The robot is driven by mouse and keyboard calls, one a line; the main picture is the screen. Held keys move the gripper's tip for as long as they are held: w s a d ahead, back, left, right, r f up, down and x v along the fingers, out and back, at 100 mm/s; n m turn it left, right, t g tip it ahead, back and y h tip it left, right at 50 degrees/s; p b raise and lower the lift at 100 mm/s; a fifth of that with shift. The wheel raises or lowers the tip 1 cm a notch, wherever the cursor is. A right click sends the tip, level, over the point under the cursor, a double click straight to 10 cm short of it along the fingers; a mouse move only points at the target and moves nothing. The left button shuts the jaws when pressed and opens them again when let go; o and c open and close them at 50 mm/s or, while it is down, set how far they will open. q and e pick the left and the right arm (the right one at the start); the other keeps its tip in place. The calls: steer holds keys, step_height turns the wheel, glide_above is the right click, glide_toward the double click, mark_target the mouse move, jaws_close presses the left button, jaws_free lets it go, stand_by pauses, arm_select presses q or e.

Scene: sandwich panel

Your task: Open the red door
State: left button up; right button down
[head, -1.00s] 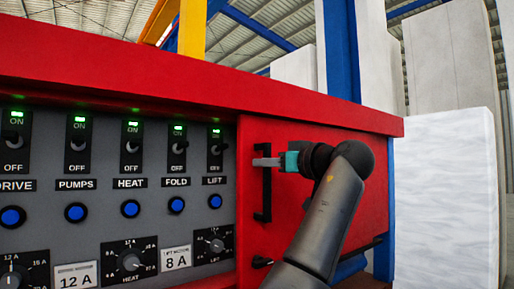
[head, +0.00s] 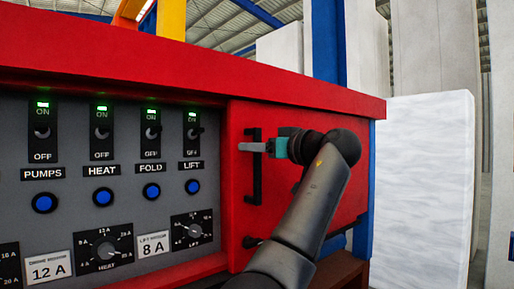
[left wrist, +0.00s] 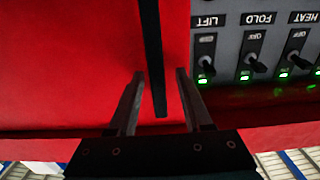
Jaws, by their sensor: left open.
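The red door (head: 277,195) is at the right end of the control panel and looks closed. A black upright bar handle (head: 256,182) is on its left side. My left gripper (head: 252,147) is at the upper part of the handle, with its fingers pointing left across it. In the left wrist view the picture is upside down. There the handle (left wrist: 153,55) runs between the two open fingers (left wrist: 160,92), with gaps on both sides, and the door (left wrist: 70,70) fills the left. Contact with the handle does not show. My right gripper is out of view.
The grey switch panel (head: 130,208) with lit switches, blue buttons and dials lies just left of the door. A black knob (head: 251,242) sits below the handle. The red top ledge (head: 200,70) overhangs. A blue post (head: 327,45) and white slabs (head: 425,180) stand behind and to the right.

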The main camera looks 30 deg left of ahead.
arm_select(q)
steer(key=b+v, duration=0.3)
steer(key=v, duration=1.2)
steer(key=shift+b, duration=0.35)
steer(key=shift+d+f, duration=0.1)
steer(key=shift+f, duration=0.05)
